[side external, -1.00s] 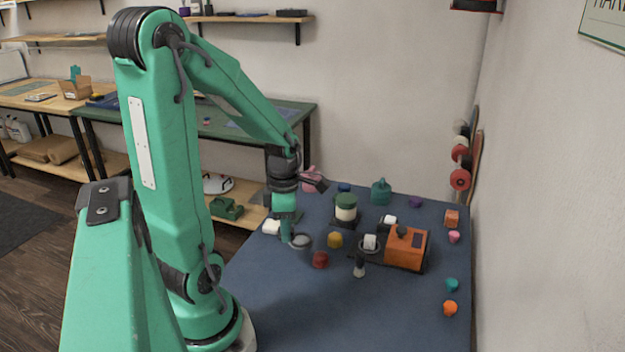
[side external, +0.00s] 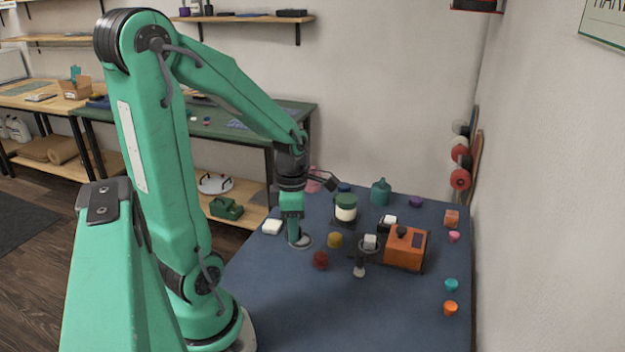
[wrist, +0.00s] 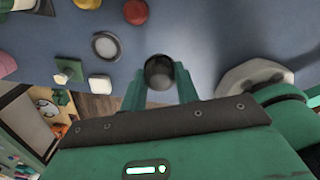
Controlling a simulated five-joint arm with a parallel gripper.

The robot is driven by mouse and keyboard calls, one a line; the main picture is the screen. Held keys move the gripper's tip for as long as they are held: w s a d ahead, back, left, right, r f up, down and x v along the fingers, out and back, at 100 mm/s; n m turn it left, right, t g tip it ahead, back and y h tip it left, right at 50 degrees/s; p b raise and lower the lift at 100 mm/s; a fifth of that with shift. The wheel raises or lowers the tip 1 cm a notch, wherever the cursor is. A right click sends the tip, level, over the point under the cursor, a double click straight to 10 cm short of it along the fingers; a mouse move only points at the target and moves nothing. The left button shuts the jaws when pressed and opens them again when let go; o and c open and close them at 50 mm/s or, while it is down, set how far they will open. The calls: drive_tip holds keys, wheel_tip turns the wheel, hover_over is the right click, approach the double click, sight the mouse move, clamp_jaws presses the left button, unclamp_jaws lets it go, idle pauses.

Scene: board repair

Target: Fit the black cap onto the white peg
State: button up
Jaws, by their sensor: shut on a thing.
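My gripper (side external: 294,242) points down over the left part of the blue mat, next to a grey round dish. In the wrist view, my gripper (wrist: 160,86) is shut on the black cap (wrist: 160,72), a dark round piece between the fingertips. In the side view the cap cannot be made out behind the fingers.
The grey dish (wrist: 105,46) and a white block (wrist: 100,84) lie left of the cap. The front of the mat is clear.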

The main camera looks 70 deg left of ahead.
drive_tip(key=w+a, duration=0.2)
drive_tip(key=a, duration=0.5)
drive_tip(key=w+a, duration=0.3)
drive_tip(key=a, duration=0.4)
drive_tip(key=w+a+f, duration=0.1)
drive_tip(key=w+a, duration=0.1)
drive_tip(key=a, duration=0.5)
drive_tip(key=shift+w+f, duration=0.1)
drive_tip(key=shift+w, duration=0.05)
drive_tip(key=shift+f, duration=0.15)
drive_tip(key=shift+f, duration=1.85)
drive_tip(key=shift+f, duration=0.1)
drive_tip(key=shift+f, duration=1.1)
drive_tip(key=shift+f, duration=0.6)
idle(1.0)
